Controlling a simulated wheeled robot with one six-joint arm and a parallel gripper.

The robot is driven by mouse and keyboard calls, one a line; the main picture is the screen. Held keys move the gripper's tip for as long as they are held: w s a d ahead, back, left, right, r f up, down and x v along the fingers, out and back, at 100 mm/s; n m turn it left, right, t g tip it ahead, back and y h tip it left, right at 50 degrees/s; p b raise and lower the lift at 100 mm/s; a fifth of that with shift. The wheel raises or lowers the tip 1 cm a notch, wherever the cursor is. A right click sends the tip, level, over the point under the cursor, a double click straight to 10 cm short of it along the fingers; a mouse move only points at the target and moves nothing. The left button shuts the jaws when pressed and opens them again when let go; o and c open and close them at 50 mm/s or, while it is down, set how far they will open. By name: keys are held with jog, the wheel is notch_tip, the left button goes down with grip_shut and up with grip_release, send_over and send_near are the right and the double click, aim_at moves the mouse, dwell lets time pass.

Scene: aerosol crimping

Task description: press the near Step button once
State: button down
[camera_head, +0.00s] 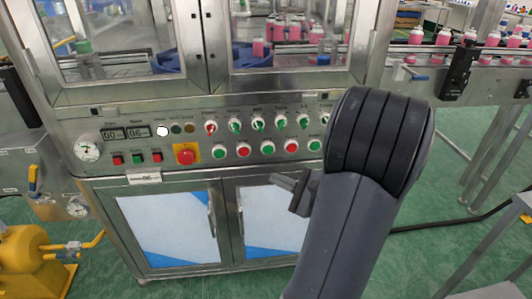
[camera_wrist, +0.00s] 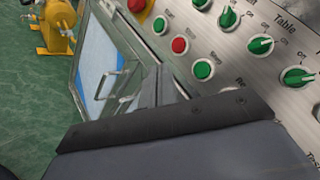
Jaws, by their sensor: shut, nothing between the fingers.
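The control panel (camera_head: 200,135) carries a row of green and red push buttons. Among them are a left green button (camera_head: 219,150), a red button (camera_head: 243,149) and a middle green button (camera_head: 267,147). Their labels are too small for me to tell which is the near Step button. The wrist view shows a green button (camera_wrist: 160,25), a red button (camera_wrist: 180,45) and another green button (camera_wrist: 203,69). My gripper (camera_head: 280,180) is shut and empty, below the button row and in front of the lower cabinet. Its grey fingers also show in the wrist view (camera_wrist: 164,82).
A red emergency stop (camera_head: 185,154) on a yellow plate sits left of the buttons. Green rotary knobs (camera_head: 258,124) line the row above. Cabinet doors with handles (camera_head: 240,218) lie below. A conveyor with pink bottles (camera_head: 443,36) runs at the right.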

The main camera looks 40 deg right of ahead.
aim_at(268, 150)
jog(key=shift+w+d+p, duration=0.1)
jog(key=shift+w+d, duration=0.65)
jog(key=shift+w, duration=0.5)
jog(key=shift+w+d+p, duration=0.15)
jog(key=shift+w+d, duration=0.6)
jog(key=shift+w, duration=0.55)
jog(key=shift+w+d+p, duration=0.1)
jog(key=shift+w+d, duration=0.65)
jog(key=shift+w, duration=0.5)
jog(key=shift+w, duration=0.1)
jog(key=shift+w+d, duration=0.2)
jog(key=shift+w, duration=0.05)
